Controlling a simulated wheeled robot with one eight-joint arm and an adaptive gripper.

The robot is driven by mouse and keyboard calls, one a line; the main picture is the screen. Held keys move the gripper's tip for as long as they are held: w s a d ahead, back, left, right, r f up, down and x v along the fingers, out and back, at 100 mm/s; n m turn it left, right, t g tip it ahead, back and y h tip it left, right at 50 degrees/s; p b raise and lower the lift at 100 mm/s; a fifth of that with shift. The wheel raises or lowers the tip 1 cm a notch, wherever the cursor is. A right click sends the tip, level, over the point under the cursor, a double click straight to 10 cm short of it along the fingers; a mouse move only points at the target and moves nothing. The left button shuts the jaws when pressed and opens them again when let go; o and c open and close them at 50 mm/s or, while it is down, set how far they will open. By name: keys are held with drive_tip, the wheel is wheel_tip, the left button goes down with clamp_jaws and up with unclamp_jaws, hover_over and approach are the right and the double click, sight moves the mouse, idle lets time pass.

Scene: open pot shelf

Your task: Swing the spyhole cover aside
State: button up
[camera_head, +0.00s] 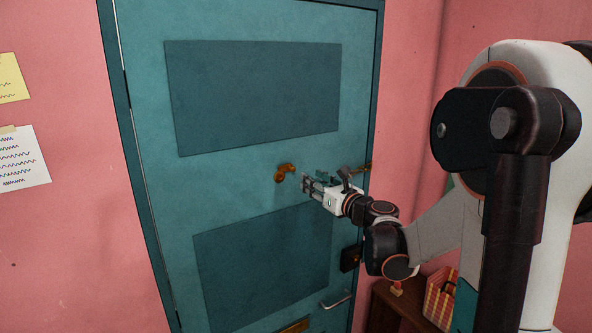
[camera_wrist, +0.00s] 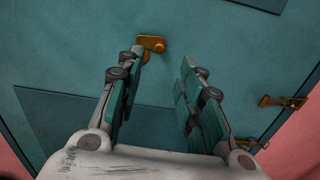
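The spyhole cover (camera_head: 284,172) is a small brass piece on the teal door (camera_head: 220,190), between its upper and lower dark panels. It also shows in the wrist view (camera_wrist: 153,43), just beyond the tip of the left finger, which overlaps its lower left part. My gripper (camera_head: 311,184) is to the right of the cover and slightly lower in the head view. In the wrist view its fingers (camera_wrist: 163,68) are apart with nothing between them. I cannot tell whether the left fingertip touches the cover.
A brass latch (camera_wrist: 282,102) is at the door's right edge. Lower on the door are a dark box (camera_head: 350,258), a metal handle (camera_head: 336,301) and a brass slot (camera_head: 294,327). A wooden shelf (camera_head: 381,291) with a checked box (camera_head: 440,298) stands at the right.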

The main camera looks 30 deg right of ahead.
sight(294, 170)
drive_tip(key=w, duration=0.3)
drive_tip(key=w+p, duration=0.1)
drive_tip(key=w, duration=0.6)
drive_tip(key=shift+a+p, duration=0.3)
clamp_jaws()
